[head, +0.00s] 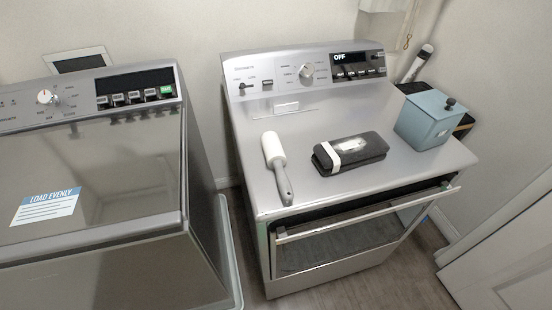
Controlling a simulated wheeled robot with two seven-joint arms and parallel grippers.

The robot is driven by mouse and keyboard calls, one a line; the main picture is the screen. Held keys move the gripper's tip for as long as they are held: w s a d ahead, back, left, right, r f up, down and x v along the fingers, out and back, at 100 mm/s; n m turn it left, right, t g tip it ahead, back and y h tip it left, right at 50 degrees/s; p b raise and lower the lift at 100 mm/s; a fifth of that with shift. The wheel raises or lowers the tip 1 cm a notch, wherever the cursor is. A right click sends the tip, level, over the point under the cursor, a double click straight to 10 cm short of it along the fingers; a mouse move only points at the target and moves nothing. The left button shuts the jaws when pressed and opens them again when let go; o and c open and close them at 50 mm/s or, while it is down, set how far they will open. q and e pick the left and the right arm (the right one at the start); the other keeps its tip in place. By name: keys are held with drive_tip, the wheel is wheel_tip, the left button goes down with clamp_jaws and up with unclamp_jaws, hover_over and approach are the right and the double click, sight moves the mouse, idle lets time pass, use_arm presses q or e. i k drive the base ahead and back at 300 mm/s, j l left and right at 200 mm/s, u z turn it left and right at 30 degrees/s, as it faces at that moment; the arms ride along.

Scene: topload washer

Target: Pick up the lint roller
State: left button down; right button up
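The lint roller (276,164) lies on the left part of the top of the right-hand machine (315,212). Its white roll points to the back and its grey handle points to the front edge. Nothing is touching or covering it. Neither of my grippers shows in the head view.
A blue-grey lidded box (428,120) stands at the right. The dryer's front door (345,239) is partly open. A closed washer (90,180) stands left, across a narrow gap.

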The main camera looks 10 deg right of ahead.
sight(276, 160)
drive_tip(key=k+l+u, duration=0.1)
drive_tip(key=l+u, duration=0.25)
drive_tip(key=k+l+u, duration=0.1)
drive_tip(key=u, duration=0.3)
drive_tip(key=k+l+u, duration=0.15)
drive_tip(key=u, duration=0.2)
